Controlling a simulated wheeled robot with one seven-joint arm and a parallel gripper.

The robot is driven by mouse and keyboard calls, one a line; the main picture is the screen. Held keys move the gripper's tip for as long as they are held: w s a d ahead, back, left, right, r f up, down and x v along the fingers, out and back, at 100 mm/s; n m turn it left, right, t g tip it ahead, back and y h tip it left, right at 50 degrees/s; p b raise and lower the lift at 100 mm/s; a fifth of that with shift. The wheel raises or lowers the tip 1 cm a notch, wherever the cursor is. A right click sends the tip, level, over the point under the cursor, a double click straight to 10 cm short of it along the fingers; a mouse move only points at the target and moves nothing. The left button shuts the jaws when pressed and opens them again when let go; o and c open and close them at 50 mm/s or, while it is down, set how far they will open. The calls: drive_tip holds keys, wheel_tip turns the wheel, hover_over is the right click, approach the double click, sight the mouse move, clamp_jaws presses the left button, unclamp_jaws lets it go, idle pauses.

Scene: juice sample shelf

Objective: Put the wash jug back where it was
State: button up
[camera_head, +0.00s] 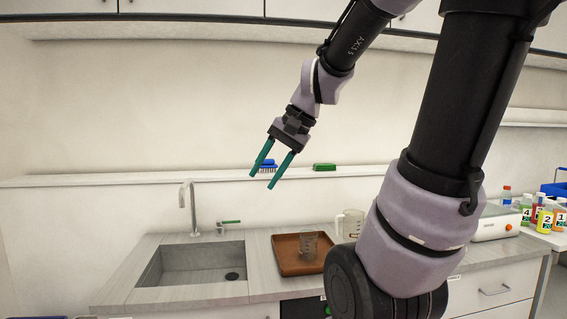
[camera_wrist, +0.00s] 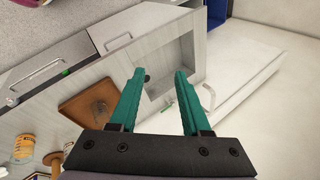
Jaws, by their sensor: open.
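A clear jug with a handle (camera_head: 350,224) stands on the counter just right of the brown tray (camera_head: 286,262), partly hidden behind my arm; I take it for the wash jug. A clear glass vessel (camera_head: 308,246) stands in the tray. The tray also shows in the wrist view (camera_wrist: 75,108), left of the fingers. My gripper (camera_head: 262,180) is open and empty, high above the counter and apart from everything. Its two green fingers (camera_wrist: 160,78) point down towards the sink in the wrist view.
The sink (camera_head: 195,265) with a tall tap (camera_head: 191,208) is left of the tray. A wall shelf (camera_head: 120,181) holds a blue brush (camera_head: 265,165) and a green sponge-like block (camera_head: 324,167). Numbered bottles (camera_head: 543,217) and a white device (camera_head: 495,224) stand at right.

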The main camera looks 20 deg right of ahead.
drive_tip(key=s+d+r+n+t+h, duration=0.2)
drive_tip(key=s+n, duration=0.1)
drive_tip(key=s, duration=0.2)
drive_tip(key=shift+r+t+h, duration=0.3)
drive_tip(key=shift+r+t, duration=0.1)
drive_tip(key=shift+s, duration=0.1)
idle(0.8)
